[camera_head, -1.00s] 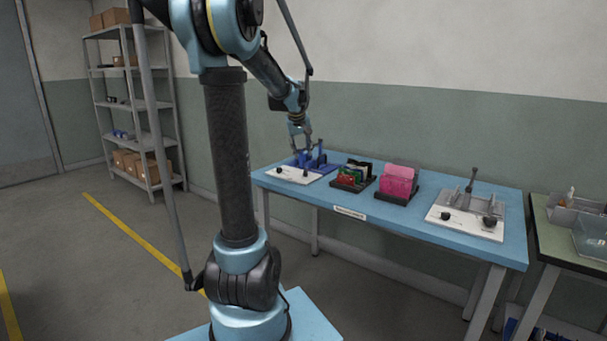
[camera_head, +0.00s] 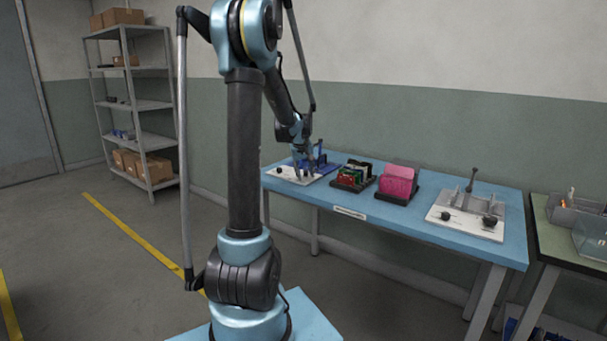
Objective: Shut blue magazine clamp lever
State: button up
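The blue magazine clamp (camera_head: 327,164) sits on a white plate (camera_head: 283,174) at the left end of the blue table. A blue upright part, which looks like its lever (camera_head: 320,148), stands just right of my gripper. My gripper (camera_head: 304,178) points down in front of the clamp, low over the white plate. Its two fingers look spread apart with nothing seen between them. My wrist hides part of the clamp, and whether a finger touches it is too small to tell.
A grey clamp fixture (camera_head: 470,208) with an upright lever is further right. A side bench (camera_head: 561,226) holds clear bins.

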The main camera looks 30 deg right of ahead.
jog(key=shift+f, duration=0.1)
grip_shut()
dwell(0.3)
jog(key=m, duration=0.1)
jog(key=w+a+m+g, duration=0.1)
jog(key=m, duration=0.1)
jog(key=shift+w+a+h, duration=0.1)
jog(key=shift+a+h, duration=0.05)
jog(key=shift+h, duration=0.25)
jog(key=m, duration=0.2)
jog(key=w+a+m+g, duration=0.1)
jog(key=shift+w+m+g+h, duration=0.3)
jog(key=shift+m, duration=0.1)
jog(key=w+m+g, duration=0.1)
jog(key=m, duration=0.1)
jog(key=shift+w+a+m, duration=0.1)
jog(key=shift+w+m, duration=0.05)
jog(key=shift+m, duration=0.25)
jog(key=shift+w+m+g, duration=0.5)
jog(key=shift+m, duration=0.6)
jog(key=shift+w+m+g, duration=0.5)
jog(key=shift+m, duration=0.6)
